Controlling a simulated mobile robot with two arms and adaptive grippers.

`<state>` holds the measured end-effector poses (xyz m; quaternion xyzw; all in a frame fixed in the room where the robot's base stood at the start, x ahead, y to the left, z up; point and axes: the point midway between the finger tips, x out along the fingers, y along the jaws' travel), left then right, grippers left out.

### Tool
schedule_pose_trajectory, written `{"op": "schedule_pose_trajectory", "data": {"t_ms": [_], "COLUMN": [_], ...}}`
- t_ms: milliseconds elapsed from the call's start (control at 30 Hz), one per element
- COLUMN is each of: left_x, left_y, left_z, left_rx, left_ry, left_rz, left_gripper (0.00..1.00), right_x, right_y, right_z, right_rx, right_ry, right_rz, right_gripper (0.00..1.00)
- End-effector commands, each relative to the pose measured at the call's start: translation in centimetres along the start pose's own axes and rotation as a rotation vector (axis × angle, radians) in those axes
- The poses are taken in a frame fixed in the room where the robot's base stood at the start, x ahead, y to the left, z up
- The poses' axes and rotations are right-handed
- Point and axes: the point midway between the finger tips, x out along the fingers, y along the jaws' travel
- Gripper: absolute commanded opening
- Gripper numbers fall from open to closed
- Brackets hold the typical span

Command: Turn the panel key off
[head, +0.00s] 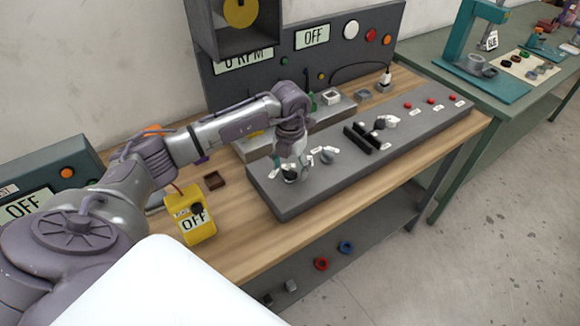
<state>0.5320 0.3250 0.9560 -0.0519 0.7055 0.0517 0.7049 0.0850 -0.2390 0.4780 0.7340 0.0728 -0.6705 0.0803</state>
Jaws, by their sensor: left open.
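The long grey control panel (350,181) lies sloped along the front of the wooden bench. My left gripper (290,172) is open, pointing down over the panel's left end. A small dark round control (289,178) shows under its fingertips; I cannot tell whether the fingers touch it, or whether it is the key. A grey knob (328,156) with small white labels around it sits just right of the gripper. My gripper and wrist hide part of the panel's left end. My right gripper is out of view.
Black sliders (360,138), a pale knob (389,122) and red buttons (430,100) sit farther right. An upright board behind has an OFF display (312,36). A yellow meter (194,213) reading OFF stands left. Red (321,263) and blue (346,247) rings lie on the lower shelf.

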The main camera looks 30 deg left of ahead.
Motion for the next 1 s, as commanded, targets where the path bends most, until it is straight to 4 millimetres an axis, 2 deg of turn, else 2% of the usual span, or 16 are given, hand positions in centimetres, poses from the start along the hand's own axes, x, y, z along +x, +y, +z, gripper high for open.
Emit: {"op": "schedule_pose_trajectory", "data": {"t_ms": [167,400,600,767,1000], "left_x": [-2.4,-7.7,-10.8,-11.8,-11.9], "left_y": [0.0,0.0,0.1,0.1,0.1], "left_z": [0.1,0.1,0.1,0.1,0.0], "left_rx": [0.0,-0.001,-0.001,-0.001,-0.002], "left_ry": [-0.006,-0.007,-0.004,-0.003,-0.002], "left_rz": [0.0,0.0,0.0,0.0,0.0], "left_gripper": [0.73,0.73,0.73,0.73,0.73], "right_x": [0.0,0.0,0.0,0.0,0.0], "right_y": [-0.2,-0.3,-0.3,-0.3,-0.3], "right_z": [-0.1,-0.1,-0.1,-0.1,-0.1], "right_rx": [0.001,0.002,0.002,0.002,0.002], "right_ry": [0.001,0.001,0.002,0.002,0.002], "right_rz": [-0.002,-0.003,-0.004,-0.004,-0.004], "right_gripper": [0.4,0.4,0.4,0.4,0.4]}}
